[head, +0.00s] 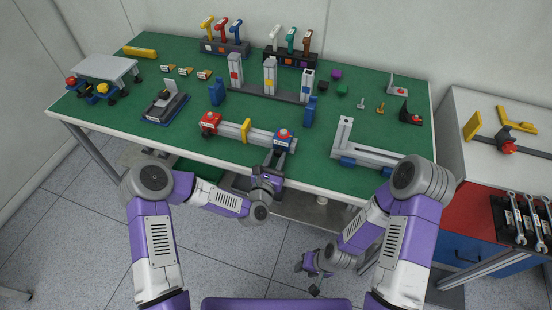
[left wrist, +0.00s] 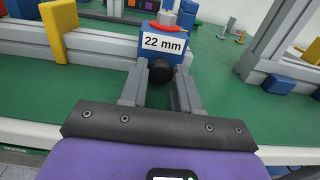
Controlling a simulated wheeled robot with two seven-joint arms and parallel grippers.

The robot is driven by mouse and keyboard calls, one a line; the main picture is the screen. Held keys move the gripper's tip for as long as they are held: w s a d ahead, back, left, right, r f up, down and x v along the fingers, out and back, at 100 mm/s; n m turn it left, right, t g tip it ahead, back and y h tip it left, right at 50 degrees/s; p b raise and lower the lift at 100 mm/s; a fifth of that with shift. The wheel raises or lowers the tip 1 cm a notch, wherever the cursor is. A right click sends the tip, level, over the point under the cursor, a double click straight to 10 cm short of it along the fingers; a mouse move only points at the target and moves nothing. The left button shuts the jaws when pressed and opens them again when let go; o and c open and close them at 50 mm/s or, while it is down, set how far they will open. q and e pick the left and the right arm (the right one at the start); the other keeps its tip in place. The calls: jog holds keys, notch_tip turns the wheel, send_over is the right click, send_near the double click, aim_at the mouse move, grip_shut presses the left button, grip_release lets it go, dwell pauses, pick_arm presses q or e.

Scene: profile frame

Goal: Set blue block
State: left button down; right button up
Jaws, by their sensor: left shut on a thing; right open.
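A blue block labelled "22 mm" (left wrist: 164,41) with a black knob (left wrist: 161,70) is in the left wrist view. In the head view this blue block (head: 284,140), with a red top, sits at the right end of a grey profile bar (head: 232,131). My left gripper (head: 277,160) is at its near side, its fingers shut on the black knob. A red block (head: 210,121) is at the bar's left end and a yellow piece (head: 246,130) is around its middle. My right gripper (head: 317,264) is open and empty, low over the floor in front of the table.
Two upright blue pieces (head: 216,93) (head: 310,111) stand behind the bar. A grey L-shaped frame (head: 372,155) lies to the right. A grey rack with three posts (head: 270,92) and tool holders stand farther back.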

pick_arm(q)
jog(key=shift+a, duration=0.15)
jog(key=w+a, duration=0.1)
jog(key=a, duration=0.2)
jog(key=w+a+b, duration=0.1)
jog(key=a, duration=0.2)
jog(key=w+a+b, duration=0.1)
jog(key=a, duration=0.2)
jog(key=shift+w+a, duration=0.1)
jog(key=shift+a, duration=0.1)
jog(key=c, duration=0.8)
grip_release()
jog(key=shift+a, duration=0.1)
jog(key=p+v, duration=0.1)
jog(key=v, duration=0.6)
jog(key=shift+s+r, duration=0.1)
jog(key=shift+s, duration=0.15)
jog(key=shift+s, duration=0.1)
